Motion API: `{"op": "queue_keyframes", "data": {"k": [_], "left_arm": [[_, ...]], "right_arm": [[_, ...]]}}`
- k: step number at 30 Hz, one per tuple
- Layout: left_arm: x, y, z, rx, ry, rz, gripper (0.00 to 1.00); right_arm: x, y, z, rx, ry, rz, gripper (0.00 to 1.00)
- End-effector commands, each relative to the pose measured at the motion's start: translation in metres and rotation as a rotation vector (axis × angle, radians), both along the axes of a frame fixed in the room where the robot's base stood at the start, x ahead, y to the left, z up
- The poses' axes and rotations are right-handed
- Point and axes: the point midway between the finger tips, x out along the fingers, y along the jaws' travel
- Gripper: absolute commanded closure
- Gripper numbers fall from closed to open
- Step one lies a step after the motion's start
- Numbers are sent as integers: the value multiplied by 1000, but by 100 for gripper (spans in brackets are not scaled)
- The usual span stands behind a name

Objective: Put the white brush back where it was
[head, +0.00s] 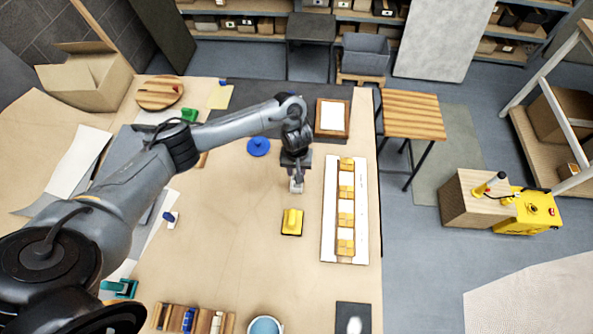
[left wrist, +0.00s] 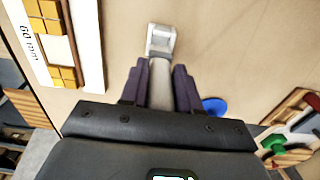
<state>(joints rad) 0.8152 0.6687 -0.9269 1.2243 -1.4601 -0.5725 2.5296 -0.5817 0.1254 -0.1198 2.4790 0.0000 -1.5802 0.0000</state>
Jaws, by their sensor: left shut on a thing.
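My left gripper (head: 297,174) is over the middle of the table, just left of the panel. It is shut on the white brush (head: 296,186), which points down below the fingers. In the left wrist view my left gripper (left wrist: 158,88) has its dark fingers on both sides of the pale handle, and the brush's grey-white head (left wrist: 161,40) sticks out beyond them. I cannot tell whether the brush touches the table. A wooden rack (head: 168,318) at the table's front holds blue and white items. My right gripper is not in view.
A white panel (head: 330,213) with yellow-brown and white tiles lies along the right side. A yellow tool (head: 292,221) on a dark base sits below the gripper. A blue disc (head: 258,146), a framed tray (head: 332,119) and a blue-topped cup (head: 265,326) stand around. The table's centre left is bare.

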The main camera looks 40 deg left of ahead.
Motion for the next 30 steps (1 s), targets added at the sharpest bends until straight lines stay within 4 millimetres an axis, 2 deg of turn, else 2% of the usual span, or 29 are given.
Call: {"op": "queue_keyframes", "data": {"k": [10,11,15,26,30], "left_arm": [[0,0,-3,-1,1,0,99],[0,0,-3,-1,1,0,66],[0,0,-3,0,0,0,44],[1,0,0,0,-1,0,43],[2,0,16,0,-4,-1,43]], "right_arm": [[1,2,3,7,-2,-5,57],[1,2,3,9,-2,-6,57],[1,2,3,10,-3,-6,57],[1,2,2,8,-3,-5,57],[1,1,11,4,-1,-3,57]]}}
